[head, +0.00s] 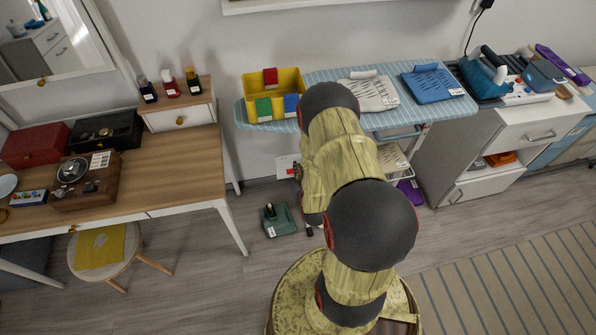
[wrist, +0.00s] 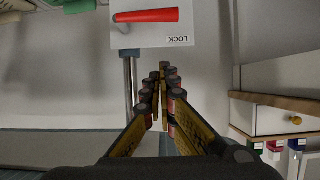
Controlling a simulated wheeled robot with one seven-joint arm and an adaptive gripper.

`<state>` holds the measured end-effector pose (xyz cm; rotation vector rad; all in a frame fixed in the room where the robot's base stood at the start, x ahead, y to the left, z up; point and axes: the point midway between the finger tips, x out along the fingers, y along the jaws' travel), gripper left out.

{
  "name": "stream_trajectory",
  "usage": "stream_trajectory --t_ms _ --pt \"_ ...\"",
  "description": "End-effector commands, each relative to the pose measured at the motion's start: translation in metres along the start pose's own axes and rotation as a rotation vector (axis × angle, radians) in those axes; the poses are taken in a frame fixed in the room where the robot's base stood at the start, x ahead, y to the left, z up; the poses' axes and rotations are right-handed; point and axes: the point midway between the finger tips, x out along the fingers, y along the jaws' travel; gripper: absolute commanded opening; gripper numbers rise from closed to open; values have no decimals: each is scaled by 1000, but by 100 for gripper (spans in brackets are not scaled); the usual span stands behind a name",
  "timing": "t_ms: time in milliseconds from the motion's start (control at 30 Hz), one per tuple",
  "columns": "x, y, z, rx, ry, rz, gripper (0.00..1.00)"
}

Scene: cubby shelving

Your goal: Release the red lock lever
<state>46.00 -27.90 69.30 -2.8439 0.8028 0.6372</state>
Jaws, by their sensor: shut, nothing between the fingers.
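The red lock lever (wrist: 147,16) shows at the top of the wrist view, lying roughly level across a white plate (wrist: 150,37) marked LOCK, whose lettering is upside down. A grey metal post (wrist: 131,80) runs down from the plate in that view. My gripper (wrist: 163,70) is shut and empty. Its fingertips are just below the plate in the picture, apart from the lever. In the head view my arm covers much of the space in front of the ironing board (head: 325,75), and I cannot clearly make out the lever or the fingertips there.
The ironing board carries a yellow bin (head: 252,85), folded grey cloth (head: 370,95) and blue cloth (head: 432,86). A wooden desk (head: 190,160) stands left, a white cabinet (head: 500,135) right. A green object (head: 279,222) sits on the floor. The striped rug (head: 520,270) area is clear.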

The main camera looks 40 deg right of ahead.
Motion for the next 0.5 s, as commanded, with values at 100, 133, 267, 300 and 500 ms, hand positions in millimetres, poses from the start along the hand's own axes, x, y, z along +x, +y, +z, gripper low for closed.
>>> stream_trajectory --t_ms 100,133,267,300,500 --pt "25 0 3 0 1 -1 0" --pt "31 0 3 0 1 -1 0" --pt "57 0 3 0 2 -1 0" --pt "65 0 3 0 1 -1 0" --pt "82 0 24 0 -3 -1 0"
